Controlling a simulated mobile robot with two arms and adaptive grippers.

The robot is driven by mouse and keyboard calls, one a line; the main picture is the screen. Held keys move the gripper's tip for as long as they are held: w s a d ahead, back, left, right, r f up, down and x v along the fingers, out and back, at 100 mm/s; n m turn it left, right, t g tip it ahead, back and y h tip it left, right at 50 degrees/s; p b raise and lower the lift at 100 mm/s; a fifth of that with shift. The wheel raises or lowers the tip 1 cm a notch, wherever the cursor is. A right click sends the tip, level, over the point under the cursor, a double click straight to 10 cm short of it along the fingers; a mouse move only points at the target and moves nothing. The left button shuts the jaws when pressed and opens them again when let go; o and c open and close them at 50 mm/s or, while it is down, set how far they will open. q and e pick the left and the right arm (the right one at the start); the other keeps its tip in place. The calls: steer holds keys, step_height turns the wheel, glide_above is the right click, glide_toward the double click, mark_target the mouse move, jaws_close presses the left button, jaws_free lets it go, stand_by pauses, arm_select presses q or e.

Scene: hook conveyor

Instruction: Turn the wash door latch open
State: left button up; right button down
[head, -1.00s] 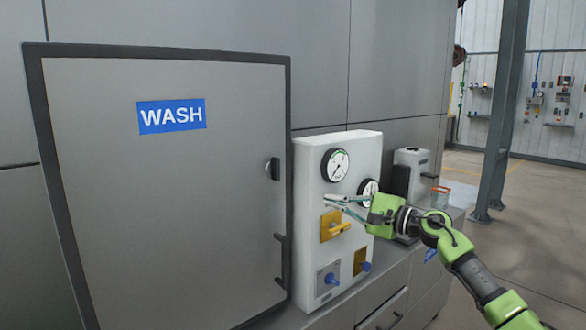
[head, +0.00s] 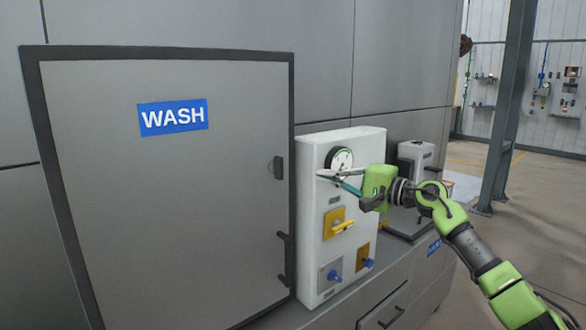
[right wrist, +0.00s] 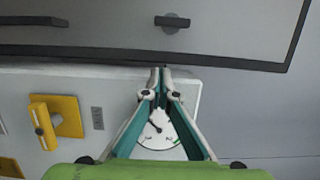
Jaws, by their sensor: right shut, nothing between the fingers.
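The grey wash door (head: 160,220) has a dark frame and a blue WASH label (head: 173,117). Its small dark latch (head: 277,168) sits near the door's right edge, and it also shows in the right wrist view (right wrist: 172,22) as a short bar on a round base, lying roughly along the picture's width. My right gripper (head: 328,178) is shut and empty in front of the white panel, to the right of the latch and apart from it. In the right wrist view its closed fingertips (right wrist: 161,72) point toward the door edge below the latch. My left gripper is not in view.
The white panel (head: 310,240) carries a gauge (head: 340,160), a yellow handle (head: 338,224) and blue knobs (head: 334,274). A dark door handle (head: 283,258) is below the latch. A grey box (head: 416,155) stands at right. Open floor lies at far right.

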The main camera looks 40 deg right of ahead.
mark_target(278, 168)
steer(key=p+x, duration=0.1)
steer(key=x, duration=0.1)
steer(key=p+x, duration=0.1)
steer(key=x, duration=0.1)
steer(key=p+x, duration=0.2)
steer(key=shift+w+a+r, duration=0.1)
steer(key=shift+w+r, duration=0.15)
steer(key=shift+r, duration=0.05)
steer(key=a+p, duration=0.3)
steer(key=a, duration=0.1)
steer(key=shift+a+f, duration=0.1)
steer(key=shift+f, duration=0.25)
